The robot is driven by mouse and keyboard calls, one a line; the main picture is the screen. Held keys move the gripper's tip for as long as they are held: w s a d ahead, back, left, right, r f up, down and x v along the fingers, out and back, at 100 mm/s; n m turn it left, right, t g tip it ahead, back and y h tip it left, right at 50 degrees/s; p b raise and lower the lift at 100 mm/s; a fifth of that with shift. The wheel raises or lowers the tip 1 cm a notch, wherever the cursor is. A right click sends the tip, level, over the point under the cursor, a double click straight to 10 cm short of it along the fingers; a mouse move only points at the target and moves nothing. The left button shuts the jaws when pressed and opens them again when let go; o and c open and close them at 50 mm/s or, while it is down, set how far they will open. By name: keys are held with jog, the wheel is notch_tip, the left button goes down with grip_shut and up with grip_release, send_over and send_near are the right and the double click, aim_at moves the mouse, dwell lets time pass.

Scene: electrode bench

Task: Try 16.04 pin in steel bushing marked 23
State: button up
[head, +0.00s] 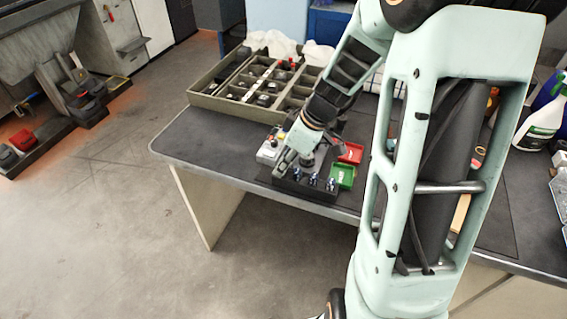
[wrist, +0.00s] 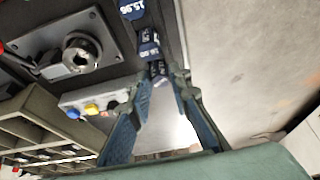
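In the wrist view a round steel bushing (wrist: 82,52) sits on a grey plate on the dark fixture; I cannot read a 23 on it. Several pins with blue labelled handles stand in a row beside it. One label (wrist: 132,8) seems to read 15.96; the others are too small to read surely. My gripper (wrist: 156,92) is open, its fingers apart, with the nearest labelled pin (wrist: 158,70) in line with the gap. I cannot tell if it touches. In the head view my gripper (head: 289,165) is low over the left end of the row of pins (head: 314,180).
A green bin (head: 342,176) and a red bin (head: 351,153) stand right of the fixture. A small box with coloured buttons (wrist: 92,104) is close to my left finger. A compartmented tray (head: 235,99) lies behind. The bench's front edge is close to the pins.

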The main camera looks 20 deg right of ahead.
jog(key=o, duration=0.4)
jog(key=shift+c, duration=0.2)
jog(key=v, duration=1.2)
jog(key=shift+a, duration=0.1)
notch_tip(320, 180, up, 5)
jog(key=p, duration=0.3)
jog(key=shift+w, duration=0.1)
